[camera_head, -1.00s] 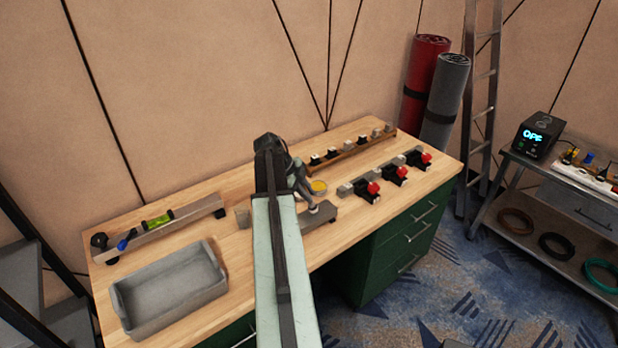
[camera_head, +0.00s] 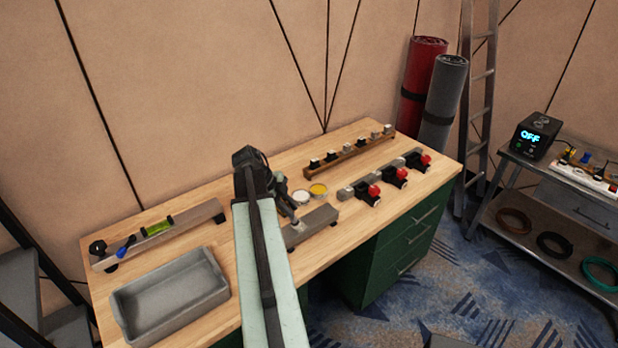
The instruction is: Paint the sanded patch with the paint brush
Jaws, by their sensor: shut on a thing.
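My gripper (camera_head: 291,211) is beyond my pale arm, low over the left part of a grey-brown block (camera_head: 322,218) on the wooden workbench. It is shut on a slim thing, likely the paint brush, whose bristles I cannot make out. The tip appears at or just above the block; I cannot tell if it touches. The sanded patch cannot be made out; part of the block is behind my arm. A tin with a yellow top (camera_head: 318,190) and a tin with a white top (camera_head: 301,198) stand just behind the block.
A grey tray (camera_head: 172,296) stands at the front left of the bench. Behind it lies a beam with a green level (camera_head: 157,227) and a blue-handled tool (camera_head: 126,243). Red-knobbed valves (camera_head: 396,176) stand at right, and a rack of knobs (camera_head: 350,153) at the back.

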